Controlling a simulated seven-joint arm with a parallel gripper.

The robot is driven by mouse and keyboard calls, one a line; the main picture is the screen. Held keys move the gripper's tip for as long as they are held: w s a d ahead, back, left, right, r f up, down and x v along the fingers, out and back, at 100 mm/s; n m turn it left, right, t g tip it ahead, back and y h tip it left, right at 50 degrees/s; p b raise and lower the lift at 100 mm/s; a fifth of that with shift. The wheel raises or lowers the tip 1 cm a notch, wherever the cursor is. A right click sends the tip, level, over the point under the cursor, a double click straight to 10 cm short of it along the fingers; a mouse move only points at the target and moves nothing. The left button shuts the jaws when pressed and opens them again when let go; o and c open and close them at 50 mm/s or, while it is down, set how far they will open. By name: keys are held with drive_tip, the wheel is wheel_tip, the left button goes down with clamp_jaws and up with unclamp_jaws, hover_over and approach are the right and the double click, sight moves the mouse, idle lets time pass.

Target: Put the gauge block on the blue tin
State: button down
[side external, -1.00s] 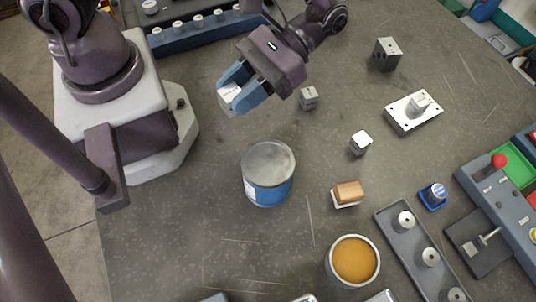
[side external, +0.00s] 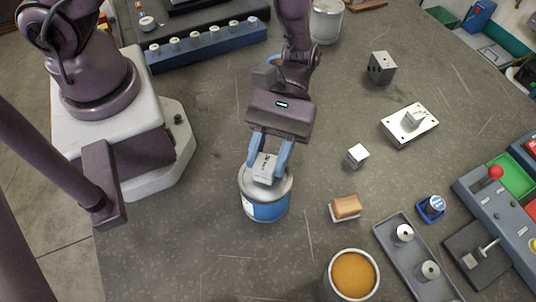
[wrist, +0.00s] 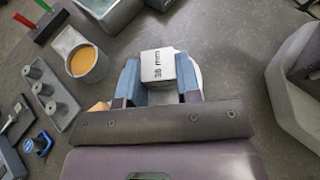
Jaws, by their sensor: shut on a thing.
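The gauge block (side external: 264,168) is a light grey block with dark print, which reads upside down in the wrist view (wrist: 158,66). My gripper (side external: 269,160) is shut on it, with a blue finger on each side. The blue tin (side external: 264,208) stands upright on the table with a grey lid and a blue band. The block is over the tin's lid, near its middle; I cannot tell if it touches the lid. In the wrist view the tin is mostly hidden behind the block and fingers.
A brush-like block (side external: 345,207) and a small white cube (side external: 357,156) lie right of the tin. A cup of orange contents (side external: 352,274) and a grey tray with knobs (side external: 412,262) stand at the front right. Table left of the tin is clear.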

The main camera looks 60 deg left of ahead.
drive_tip(key=shift+f, duration=0.3)
drive_tip(key=shift+f, duration=0.15)
drive_tip(key=c, duration=0.8)
unclamp_jaws()
